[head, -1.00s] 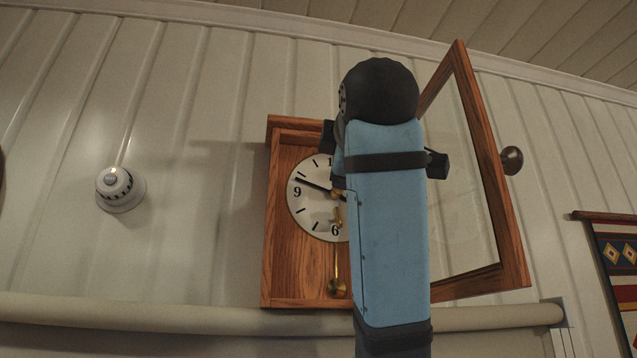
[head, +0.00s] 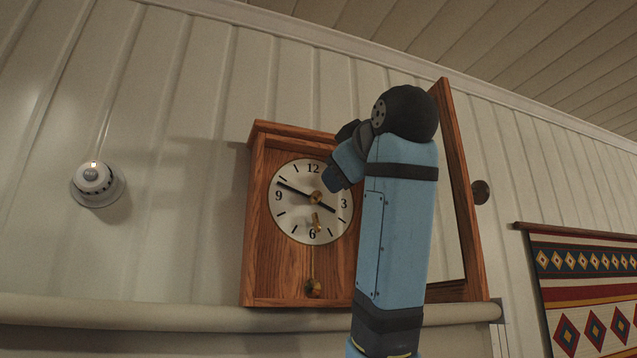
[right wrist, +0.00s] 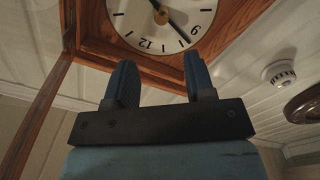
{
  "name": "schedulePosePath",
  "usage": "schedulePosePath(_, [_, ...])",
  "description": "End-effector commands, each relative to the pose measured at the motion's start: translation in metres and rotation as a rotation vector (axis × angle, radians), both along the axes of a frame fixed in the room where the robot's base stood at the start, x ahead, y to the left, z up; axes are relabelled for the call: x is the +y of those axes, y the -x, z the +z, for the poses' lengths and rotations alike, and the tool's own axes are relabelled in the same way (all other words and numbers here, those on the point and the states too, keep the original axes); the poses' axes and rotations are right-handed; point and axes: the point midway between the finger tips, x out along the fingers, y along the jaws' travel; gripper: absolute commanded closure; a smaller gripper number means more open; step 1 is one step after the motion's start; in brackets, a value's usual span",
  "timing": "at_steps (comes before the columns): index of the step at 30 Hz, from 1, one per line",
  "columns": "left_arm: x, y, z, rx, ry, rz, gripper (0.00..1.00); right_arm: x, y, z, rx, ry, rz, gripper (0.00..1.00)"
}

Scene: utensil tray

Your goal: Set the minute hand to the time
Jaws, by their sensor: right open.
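A wooden wall clock (head: 265,270) hangs on the wall, its round white face (head: 292,225) clear to see in the head view. The long black minute hand (head: 294,188) points between 9 and 10. A short dark hand end (head: 330,207) points near 4. The glazed door (head: 465,215) stands swung open to the right, behind my right arm. In the right wrist view the clock face (right wrist: 140,25) appears upside down, with the minute hand (right wrist: 178,30) beyond the fingertips. My left gripper is out of view.
A brass pendulum (head: 314,287) hangs below the face. A round white wall fixture (head: 95,183) sits to the left. A pipe (head: 150,311) runs along the wall below the clock. A patterned hanging (head: 585,290) is at the right.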

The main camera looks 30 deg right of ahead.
Motion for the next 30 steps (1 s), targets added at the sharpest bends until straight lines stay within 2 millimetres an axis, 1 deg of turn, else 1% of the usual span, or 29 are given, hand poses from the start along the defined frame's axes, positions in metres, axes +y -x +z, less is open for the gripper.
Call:
schedulePosePath(1, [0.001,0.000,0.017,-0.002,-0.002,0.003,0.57,-0.002,-0.004,0.008,0.001,0.002,-0.002,0.51])
schedulePosePath(4, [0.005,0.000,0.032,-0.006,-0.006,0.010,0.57,-0.003,-0.011,0.008,0.002,0.004,-0.001,0.51])
schedulePosePath(5, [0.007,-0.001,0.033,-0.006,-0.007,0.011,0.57,-0.003,-0.016,0.005,0.005,0.003,0.001,0.51])
schedulePosePath(6, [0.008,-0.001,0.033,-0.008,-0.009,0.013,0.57,-0.006,-0.026,0.003,0.006,0.002,0.001,0.51])
schedulePosePath(12, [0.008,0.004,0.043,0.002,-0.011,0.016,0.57,-0.016,-0.068,0.002,0.006,0.003,0.001,0.51])
schedulePosePath(18, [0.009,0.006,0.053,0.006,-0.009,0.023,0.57,-0.025,-0.100,0.002,0.004,0.003,0.001,0.51])
schedulePosePath(24, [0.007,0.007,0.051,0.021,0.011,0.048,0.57,-0.029,-0.115,0.000,0.002,0.004,0.002,0.51])
schedulePosePath(30, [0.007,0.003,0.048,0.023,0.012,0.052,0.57,-0.029,-0.118,-0.001,0.002,0.004,0.002,0.51])
